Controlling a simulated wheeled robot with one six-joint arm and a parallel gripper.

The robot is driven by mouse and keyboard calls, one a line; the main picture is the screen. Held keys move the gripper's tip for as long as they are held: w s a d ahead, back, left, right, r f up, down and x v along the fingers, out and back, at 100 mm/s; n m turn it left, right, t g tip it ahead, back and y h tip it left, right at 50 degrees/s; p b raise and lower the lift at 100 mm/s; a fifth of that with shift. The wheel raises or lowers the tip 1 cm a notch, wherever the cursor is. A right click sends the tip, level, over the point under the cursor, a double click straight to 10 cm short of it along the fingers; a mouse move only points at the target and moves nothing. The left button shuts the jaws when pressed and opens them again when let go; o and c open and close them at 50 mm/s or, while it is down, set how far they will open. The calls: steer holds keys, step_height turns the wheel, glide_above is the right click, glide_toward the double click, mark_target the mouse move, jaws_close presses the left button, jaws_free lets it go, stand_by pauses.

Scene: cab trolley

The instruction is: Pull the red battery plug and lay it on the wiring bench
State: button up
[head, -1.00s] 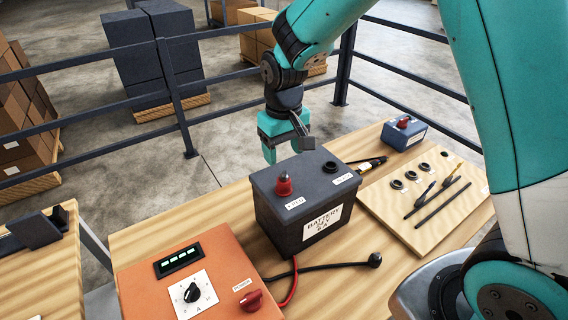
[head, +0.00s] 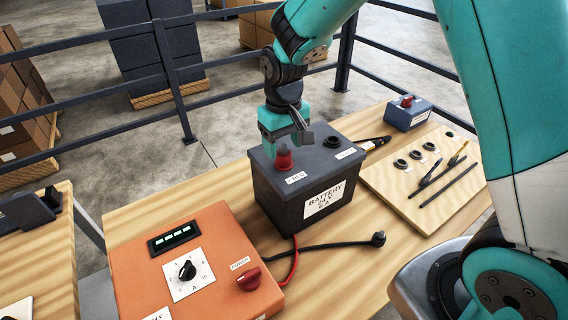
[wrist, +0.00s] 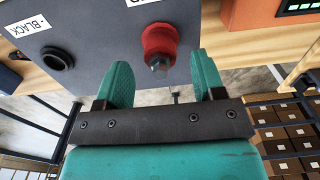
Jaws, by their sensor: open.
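The red battery plug (head: 283,158) stands in the top of the dark grey battery (head: 262,185), at the battery's near-left side by a small label. In the wrist view the red plug (wrist: 160,44) shows just beyond the fingertips and between their lines, nearer the right finger. My gripper (wrist: 162,72) is open and empty. The wiring bench (head: 345,262) is the wooden top under the battery.
An orange charger box (head: 215,225) with a dial and red knob (head: 248,279) stands left of the battery. Red and black leads lie in front, the black one ending in a dark plug (head: 378,239). A wooden tool board (head: 385,195) and blue box (head: 420,118) are at right.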

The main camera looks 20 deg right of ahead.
mark_target(284, 145)
steer(key=shift+f+b, duration=0.6)
steer(key=shift+f, duration=0.85)
steer(key=shift+r+p, duration=0.1)
steer(key=shift+p, duration=0.2)
jaws_close()
steer(key=shift+r+p, duration=2.5)
steer(key=shift+r, duration=0.5)
